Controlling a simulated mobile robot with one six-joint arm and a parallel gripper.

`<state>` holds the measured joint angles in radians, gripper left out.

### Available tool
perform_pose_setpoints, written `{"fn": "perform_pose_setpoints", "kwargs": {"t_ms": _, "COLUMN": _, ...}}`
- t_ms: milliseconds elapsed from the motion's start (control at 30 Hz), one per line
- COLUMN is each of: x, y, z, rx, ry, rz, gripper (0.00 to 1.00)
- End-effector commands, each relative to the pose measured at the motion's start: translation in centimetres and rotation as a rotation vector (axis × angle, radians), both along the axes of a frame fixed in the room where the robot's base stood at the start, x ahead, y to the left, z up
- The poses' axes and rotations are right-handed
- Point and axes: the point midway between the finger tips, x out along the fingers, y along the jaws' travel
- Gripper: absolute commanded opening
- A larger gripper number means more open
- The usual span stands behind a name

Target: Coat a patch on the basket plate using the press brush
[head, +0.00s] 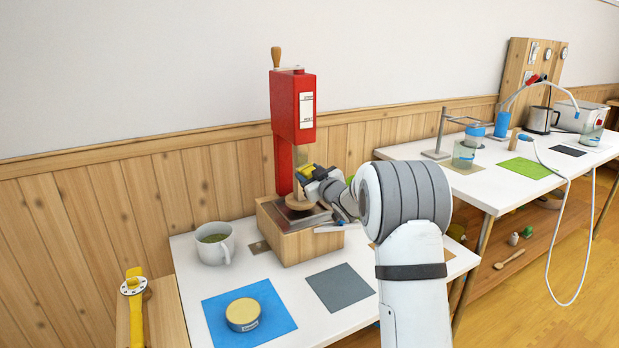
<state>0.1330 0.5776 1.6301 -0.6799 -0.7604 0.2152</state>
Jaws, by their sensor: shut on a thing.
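The red press (292,118) stands on the left table with a wooden box base (290,246). The dark basket plate (316,217) appears to lie on top of that base, partly hidden. My gripper (308,183), with yellow near its tips, is in the press gap above the plate. It is shut on a tan, round-based wooden thing (298,203), which looks like the press brush. The round base sits low over the plate; I cannot tell whether it touches. The jaws' grip is partly hidden by the wrist.
A white mug (214,243) stands left of the press. A yellow-lidded tin (243,314) sits on a blue mat (276,299). A grey mat (340,288) is bare. A small white stick (330,229) lies at the base's edge. Another table (480,185) with jars is at right.

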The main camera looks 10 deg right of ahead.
Motion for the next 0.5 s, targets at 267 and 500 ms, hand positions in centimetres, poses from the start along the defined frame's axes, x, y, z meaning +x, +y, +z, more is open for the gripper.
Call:
{"fn": "perform_pose_setpoints", "kwargs": {"t_ms": 267, "x": 0.0, "y": 0.0, "z": 1.3, "rx": 0.0, "ry": 0.0, "rz": 0.0, "gripper": 0.23}}
{"fn": "perform_pose_setpoints", "kwargs": {"t_ms": 500, "x": 0.1, "y": 0.0, "z": 3.4, "rx": -0.001, "ry": 0.0, "rz": 0.0, "gripper": 0.23}}
